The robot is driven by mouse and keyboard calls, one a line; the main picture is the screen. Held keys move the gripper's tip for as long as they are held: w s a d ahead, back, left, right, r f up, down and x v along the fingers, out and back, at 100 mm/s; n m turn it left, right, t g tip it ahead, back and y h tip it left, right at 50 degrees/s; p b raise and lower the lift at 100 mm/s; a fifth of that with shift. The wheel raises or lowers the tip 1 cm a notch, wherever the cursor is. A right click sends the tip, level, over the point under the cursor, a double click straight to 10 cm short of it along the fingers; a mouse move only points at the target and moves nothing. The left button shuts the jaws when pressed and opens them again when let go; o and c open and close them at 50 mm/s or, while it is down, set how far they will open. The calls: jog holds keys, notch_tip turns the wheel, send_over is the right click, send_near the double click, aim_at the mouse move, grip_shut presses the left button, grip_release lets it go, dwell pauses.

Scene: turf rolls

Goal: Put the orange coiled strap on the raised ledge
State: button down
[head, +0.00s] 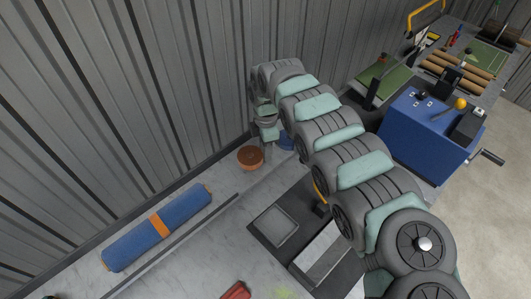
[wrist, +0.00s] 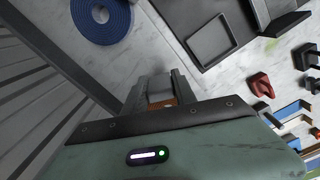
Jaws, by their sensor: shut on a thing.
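The orange coiled strap (head: 250,157) shows in the head view as a flat round coil near the corrugated wall. My gripper (head: 266,132) is at its upper right edge. In the wrist view, my gripper (wrist: 157,88) is shut on the strap, and only a small orange part (wrist: 163,102) shows between the fingers. I cannot tell whether the strap touches the surface below. A pale strip (head: 215,212) with a dark long edge runs along the wall and looks like the raised ledge; its height is hard to tell.
A blue roll with an orange band (head: 138,238) lies along the wall. A grey tray (head: 275,227) and a red object (head: 236,291) are nearer. The pale surface between is mostly clear.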

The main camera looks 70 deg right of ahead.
jog(key=shift+f, duration=1.4)
jog(key=shift+f, duration=0.1)
jog(key=c, duration=1)
grip_release()
notch_tip(320, 180, up, 11)
jog(key=shift+f+b, duration=0.1)
jog(key=shift+b, duration=0.45)
jog(key=shift+s+r, duration=0.1)
jog(key=shift+r, duration=0.6)
